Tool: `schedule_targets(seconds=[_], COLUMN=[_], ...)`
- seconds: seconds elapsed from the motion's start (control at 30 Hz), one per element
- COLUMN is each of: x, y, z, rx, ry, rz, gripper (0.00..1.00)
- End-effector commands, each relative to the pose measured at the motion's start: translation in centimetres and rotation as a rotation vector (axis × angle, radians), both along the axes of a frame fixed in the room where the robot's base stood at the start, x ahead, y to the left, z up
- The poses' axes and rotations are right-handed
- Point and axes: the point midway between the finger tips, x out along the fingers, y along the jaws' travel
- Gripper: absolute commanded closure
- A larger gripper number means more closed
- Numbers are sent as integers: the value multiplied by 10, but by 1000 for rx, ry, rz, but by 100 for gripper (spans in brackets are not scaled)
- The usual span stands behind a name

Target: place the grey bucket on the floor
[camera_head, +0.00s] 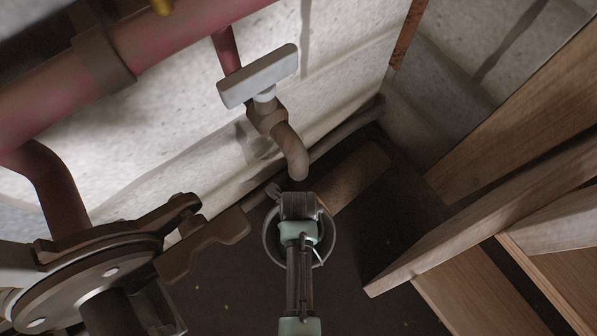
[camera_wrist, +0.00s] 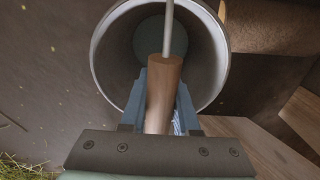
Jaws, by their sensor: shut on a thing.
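The grey bucket (camera_head: 329,236) is below the tap in the head view, mostly covered by my arm and gripper. In the wrist view the bucket (camera_wrist: 97,55) shows its round rim and open inside, which looks empty. My gripper (camera_wrist: 162,75) is shut on the bucket's wooden handle grip (camera_wrist: 163,92), with the bucket hanging just beyond the fingers. In the head view my gripper (camera_head: 299,205) is over the bucket, and its fingers are hard to make out. The dark floor (camera_head: 225,290) lies below; I cannot tell whether the bucket touches it.
A tap (camera_head: 288,145) with a pale handle juts from the white wall just above my gripper. A log-like brown cylinder (camera_head: 355,178) lies behind the bucket. Wooden boards (camera_head: 480,225) stand at right, and a round metal fitting (camera_head: 85,280) is at left. Floor between them is bare.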

Motion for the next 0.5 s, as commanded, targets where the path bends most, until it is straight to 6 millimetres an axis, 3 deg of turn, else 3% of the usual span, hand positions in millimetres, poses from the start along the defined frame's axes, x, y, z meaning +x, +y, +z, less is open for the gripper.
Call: schedule_targets(seconds=[0.1,0.13,0.3,0.5], x=[1,0,0,0], y=[0,0,0,0], z=[-2,-3,-3,-3], rx=[0,0,-1,-1], ry=[-1,0,1,1], rz=[0,0,1,1], gripper=[100,69,41,41])
